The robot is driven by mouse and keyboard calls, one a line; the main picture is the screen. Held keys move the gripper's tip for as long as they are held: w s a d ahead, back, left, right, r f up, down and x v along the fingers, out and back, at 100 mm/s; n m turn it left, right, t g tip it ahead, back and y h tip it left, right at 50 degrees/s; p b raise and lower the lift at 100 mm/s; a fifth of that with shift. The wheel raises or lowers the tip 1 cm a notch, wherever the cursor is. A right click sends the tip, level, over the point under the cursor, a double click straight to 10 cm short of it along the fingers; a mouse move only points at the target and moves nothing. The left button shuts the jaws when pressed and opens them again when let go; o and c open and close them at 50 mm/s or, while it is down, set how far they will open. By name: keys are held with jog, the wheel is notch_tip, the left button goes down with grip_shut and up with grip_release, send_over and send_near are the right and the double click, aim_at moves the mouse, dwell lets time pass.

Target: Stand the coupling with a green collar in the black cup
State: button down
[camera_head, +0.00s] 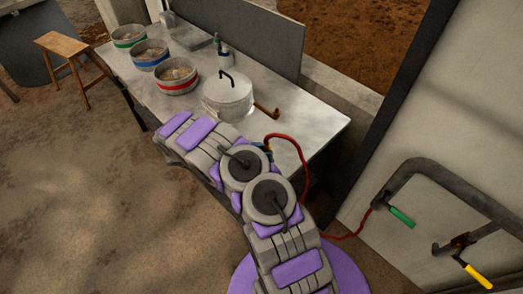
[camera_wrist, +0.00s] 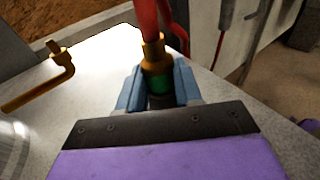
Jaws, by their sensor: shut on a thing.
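The coupling (camera_wrist: 154,62) shows in the wrist view as a brass fitting with a green collar, on the end of a red hose (camera_wrist: 144,15). My gripper (camera_wrist: 158,88) has blue fingers shut on it around the collar. The part below the collar is dark and mostly hidden between the fingers. In the head view my gripper (camera_head: 265,149) is near the bench's front right edge, largely hidden by my arm. The red hose (camera_head: 296,146) loops right from there. I cannot make out the black cup in either view.
Wall piping at right has green (camera_head: 402,217) and yellow (camera_head: 478,276) handles.

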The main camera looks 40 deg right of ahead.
jog(key=c, duration=0.7)
grip_release()
jog(key=shift+a, duration=0.1)
jog(key=p+v, duration=0.2)
jog(key=v, duration=1.5)
jog(key=shift+w+a+p, duration=0.1)
jog(key=shift+w+p, duration=0.1)
jog(key=shift+p, duration=0.1)
jog(key=shift+r, duration=0.1)
